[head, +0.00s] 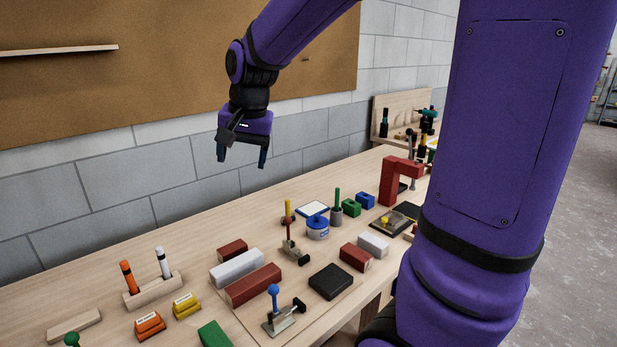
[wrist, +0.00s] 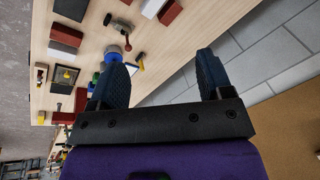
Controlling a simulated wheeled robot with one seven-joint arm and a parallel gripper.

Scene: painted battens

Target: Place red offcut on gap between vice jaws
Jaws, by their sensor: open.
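My gripper (head: 241,160) is open and empty, held high above the back of the bench. Its two spread fingers also show in the wrist view (wrist: 160,62). Several brownish-red blocks lie on the bench: a short one (head: 232,250), a long one (head: 253,285) and another short one (head: 355,257) at the right. I cannot tell which is the red offcut. A pale block (head: 236,268) lies between the first two, and another pale block (head: 373,245) lies beside the third. I cannot clearly make out the vice jaws or their gap. My gripper touches none of these.
Toggle clamps with red (head: 290,234) and blue (head: 274,292) handles stand up from the bench. A black block (head: 331,281), blue tape roll (head: 317,228), red arch (head: 398,178) and marker holder (head: 154,290) are around. The bench's left back (head: 110,285) is clear.

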